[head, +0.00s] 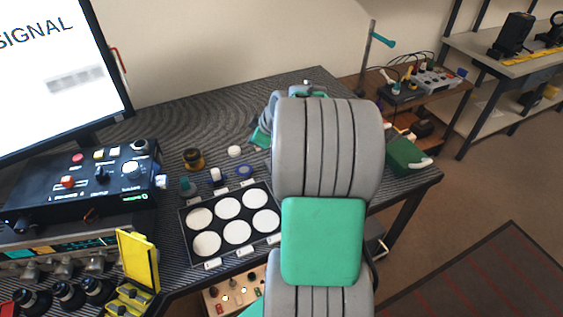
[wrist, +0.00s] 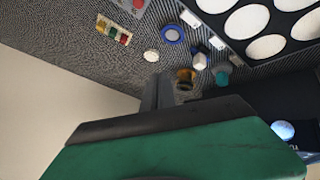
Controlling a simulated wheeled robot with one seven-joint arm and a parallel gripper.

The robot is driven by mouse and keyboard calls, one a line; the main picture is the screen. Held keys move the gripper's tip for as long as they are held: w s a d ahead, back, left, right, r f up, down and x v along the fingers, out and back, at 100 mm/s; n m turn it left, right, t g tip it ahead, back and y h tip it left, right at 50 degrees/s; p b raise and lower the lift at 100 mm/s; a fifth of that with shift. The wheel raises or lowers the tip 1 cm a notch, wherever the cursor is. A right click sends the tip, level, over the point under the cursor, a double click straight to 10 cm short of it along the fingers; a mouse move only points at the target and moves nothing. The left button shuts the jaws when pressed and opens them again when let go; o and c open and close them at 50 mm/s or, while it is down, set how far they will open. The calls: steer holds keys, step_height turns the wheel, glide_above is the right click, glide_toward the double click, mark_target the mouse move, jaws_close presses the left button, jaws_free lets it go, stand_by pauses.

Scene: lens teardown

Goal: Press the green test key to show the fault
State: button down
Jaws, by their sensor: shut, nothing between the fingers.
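In the wrist view, a small pale strip (wrist: 114,28) with several coloured keys lies on the dark ribbed mat at the upper left. A green key (wrist: 112,32) sits near its middle, between a reddish key and a yellowish key. My gripper (wrist: 158,90) shows as grey fingers, closed together and empty, pointing down at the mat. The fingers are apart from the strip, which lies up and left of them in that view. In the head view my arm covers the strip and most of my gripper. A monitor (head: 45,70) there shows "SIGNAL" and a blurred grey patch.
A black tray (head: 187,245) with several white discs lies left of my arm. A white cap (head: 235,151), a blue ring (head: 245,171) and a brass-coloured part (head: 193,159) stand behind it. A black control box (head: 110,205) and a yellow plate (head: 138,260) are farther left.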

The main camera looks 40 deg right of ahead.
steer(key=s+d+f+n+t+h, duration=0.1)
steer(key=d+f, duration=0.2)
steer(key=d, duration=0.8)
steer(key=shift+t, duration=0.4)
steer(key=shift+f, duration=0.15)
step_height(320, 180, down, 8)
steer(key=b, duration=0.3)
steer(key=shift+b, duration=0.35)
steer(key=shift+f+b, duration=0.3)
steer(key=shift+b, duration=0.15)
steer(key=shift+f+b, duration=0.45)
steer(key=shift+b, duration=0.25)
